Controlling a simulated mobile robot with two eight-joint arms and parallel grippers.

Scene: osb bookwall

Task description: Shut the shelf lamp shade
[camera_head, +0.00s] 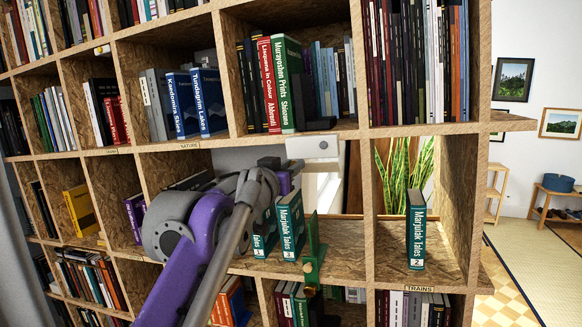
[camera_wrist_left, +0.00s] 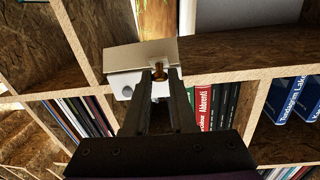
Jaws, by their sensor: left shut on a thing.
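The shelf lamp (camera_head: 312,147) is a small white box fixed at the shelf board above the middle compartment. In the left wrist view its pale flat shade (camera_wrist_left: 135,56) stands out from the white lamp body (camera_wrist_left: 120,82). A small brass knob (camera_wrist_left: 158,68) sits at the shade. My left gripper (camera_wrist_left: 160,76) is shut on this knob, its dark fingers on either side of it. In the head view my left gripper (camera_head: 292,170) is just below the lamp, and its fingertips are mostly hidden. How far the shade is tilted is hard to tell. My right gripper is not in view.
Green books (camera_head: 290,226) and a green stand (camera_head: 314,255) are on the shelf below my left gripper. Another green book (camera_head: 416,230) stands to the right, near a plant (camera_head: 402,180). A row of books (camera_head: 286,85) fills the shelf above. The compartment floor between them is partly clear.

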